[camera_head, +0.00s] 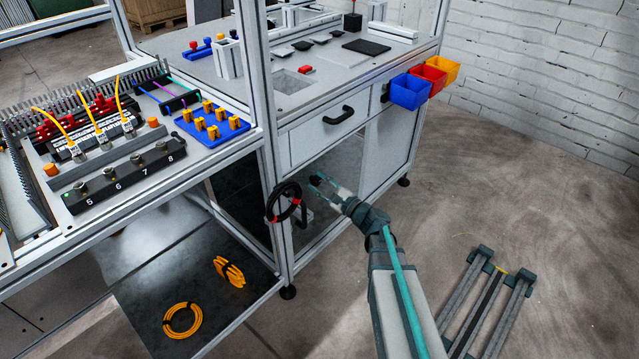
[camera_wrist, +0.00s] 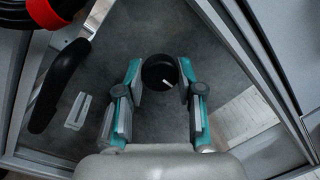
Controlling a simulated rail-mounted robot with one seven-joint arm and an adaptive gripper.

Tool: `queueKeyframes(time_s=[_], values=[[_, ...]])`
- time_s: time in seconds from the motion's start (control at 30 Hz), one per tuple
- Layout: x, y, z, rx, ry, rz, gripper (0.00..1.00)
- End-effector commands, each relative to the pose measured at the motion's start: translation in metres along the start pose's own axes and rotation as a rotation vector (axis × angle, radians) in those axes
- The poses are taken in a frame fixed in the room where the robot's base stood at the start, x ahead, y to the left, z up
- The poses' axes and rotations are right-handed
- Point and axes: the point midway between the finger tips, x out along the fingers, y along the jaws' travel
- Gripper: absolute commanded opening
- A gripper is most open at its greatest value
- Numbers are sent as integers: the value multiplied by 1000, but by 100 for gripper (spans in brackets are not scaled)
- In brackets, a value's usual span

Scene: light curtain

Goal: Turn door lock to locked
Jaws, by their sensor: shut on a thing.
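The door lock is a round black knob (camera_wrist: 158,68) with a white mark on its lower right. It sits on a grey see-through door panel (camera_wrist: 130,35) in a metal frame. My gripper (camera_wrist: 160,75) is shut on the knob, one teal finger at each side, with the knob between the fingertips. In the head view my gripper (camera_head: 319,184) reaches the lower door of the workbench, and the knob there is too small to make out clearly. A black door handle (camera_wrist: 58,85) is left of my gripper in the wrist view.
A black cable coil with red bands (camera_head: 283,203) hangs on the frame post left of my gripper. A drawer with a black handle (camera_head: 338,116) is above. Blue, red and yellow bins (camera_head: 409,92) hang at the bench's right end.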

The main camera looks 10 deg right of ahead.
Motion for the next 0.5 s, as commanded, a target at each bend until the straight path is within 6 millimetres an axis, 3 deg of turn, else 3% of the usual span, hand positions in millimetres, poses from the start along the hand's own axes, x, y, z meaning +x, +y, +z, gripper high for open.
queueKeyframes(time_s=[0.3, 0.33, 0.43, 0.5], values=[[0, -1, 0, 3, -1, -3, 2], [0, -1, 0, 3, -1, -3, 41], [0, -1, 0, 2, -1, -2, 58], [0, -1, 0, 2, -1, -2, 61]])
